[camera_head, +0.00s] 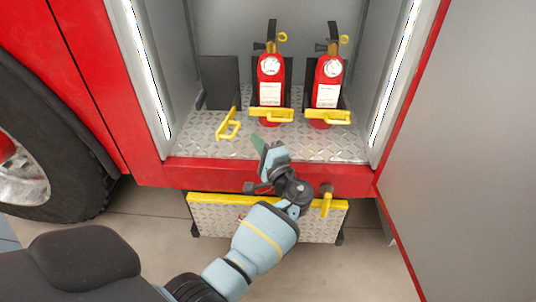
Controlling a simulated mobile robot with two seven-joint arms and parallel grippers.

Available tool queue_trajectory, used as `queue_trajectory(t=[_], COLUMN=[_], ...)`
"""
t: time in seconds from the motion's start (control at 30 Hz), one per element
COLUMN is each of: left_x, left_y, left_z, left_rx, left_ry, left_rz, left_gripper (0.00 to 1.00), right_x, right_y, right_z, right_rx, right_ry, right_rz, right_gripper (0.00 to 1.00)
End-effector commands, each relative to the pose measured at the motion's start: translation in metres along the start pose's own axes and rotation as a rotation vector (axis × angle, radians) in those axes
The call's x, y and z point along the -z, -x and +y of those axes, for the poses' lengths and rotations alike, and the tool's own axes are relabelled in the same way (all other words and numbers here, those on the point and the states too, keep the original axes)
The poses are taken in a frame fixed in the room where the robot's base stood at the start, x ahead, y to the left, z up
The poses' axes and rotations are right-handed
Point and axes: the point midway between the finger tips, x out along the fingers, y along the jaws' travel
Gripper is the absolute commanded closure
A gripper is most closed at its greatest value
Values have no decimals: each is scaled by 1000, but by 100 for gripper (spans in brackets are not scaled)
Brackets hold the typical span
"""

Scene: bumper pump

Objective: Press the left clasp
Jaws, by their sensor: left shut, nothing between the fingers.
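A yellow clasp (326,201) stands upright on the front of the bumper panel (210,218), to the right of my forearm. My left gripper (262,150) is shut and empty, with a green fingertip pointing up. In the picture it lies over the front of the compartment floor, above the bumper; I cannot tell whether it touches anything. My right gripper is not in view.
Two red fire extinguishers (271,75) (327,75) stand in the open compartment behind yellow latches. An empty holder (220,82) has an open yellow latch (229,124). A wheel (45,145) is at left, and a grey door (470,150) at right.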

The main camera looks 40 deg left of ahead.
Motion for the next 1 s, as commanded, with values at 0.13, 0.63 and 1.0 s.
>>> queue_trajectory(t=[0.13, 0.63, 1.0], left_x=[-16, -24, -37], left_y=[-13, -22, -25], left_z=[-1, 0, 0], left_rx=[0, 0, 11], left_ry=[0, -2, 6], left_rz=[-1, 0, 62], left_gripper=[100, 100, 100], right_x=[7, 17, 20], right_y=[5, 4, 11], right_z=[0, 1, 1], right_rx=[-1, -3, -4], right_ry=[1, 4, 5], right_rz=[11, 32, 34], right_gripper=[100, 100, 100])
